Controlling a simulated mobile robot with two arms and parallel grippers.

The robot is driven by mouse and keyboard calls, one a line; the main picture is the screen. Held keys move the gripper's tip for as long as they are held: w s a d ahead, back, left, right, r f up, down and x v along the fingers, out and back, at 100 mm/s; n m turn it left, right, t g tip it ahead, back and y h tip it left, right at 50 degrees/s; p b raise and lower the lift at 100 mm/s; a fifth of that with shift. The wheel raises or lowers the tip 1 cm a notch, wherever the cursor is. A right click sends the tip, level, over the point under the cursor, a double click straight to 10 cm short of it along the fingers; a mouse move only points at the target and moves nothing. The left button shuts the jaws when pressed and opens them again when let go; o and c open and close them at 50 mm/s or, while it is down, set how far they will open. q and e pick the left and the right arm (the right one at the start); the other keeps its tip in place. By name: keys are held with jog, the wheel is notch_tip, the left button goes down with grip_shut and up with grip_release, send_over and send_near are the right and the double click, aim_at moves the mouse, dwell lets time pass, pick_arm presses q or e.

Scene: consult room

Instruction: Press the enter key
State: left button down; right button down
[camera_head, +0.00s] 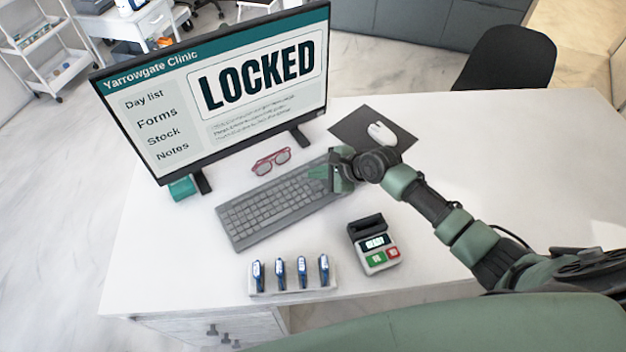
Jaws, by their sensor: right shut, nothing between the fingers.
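A grey keyboard (275,205) lies at a slant on the white desk in front of the monitor (215,95). The monitor shows "Yarrowgate Clinic" and the word "LOCKED". My right gripper (319,180) is shut and empty, and its fingertips are over the right part of the keyboard. I cannot tell whether the fingertips touch a key. The enter key is too small to pick out, and the gripper hides part of the keyboard's right end. My left gripper is not in view.
A card terminal (374,246) and a holder with several blue items (291,275) stand nearer me. Red glasses (271,161) lie behind the keyboard. A white mouse (382,133) rests on a dark mat (352,128). The desk's right side (520,150) is clear.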

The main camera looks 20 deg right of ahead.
aim_at(317, 183)
jog(key=shift+f, duration=0.35)
jog(key=shift+f, duration=0.4)
dwell(0.7)
jog(key=shift+r+p, duration=0.8)
jog(key=shift+p, duration=0.35)
notch_tip(317, 183, up, 5)
jog(key=p, duration=0.6)
jog(key=shift+r, duration=0.1)
jog(key=shift+s, duration=0.1)
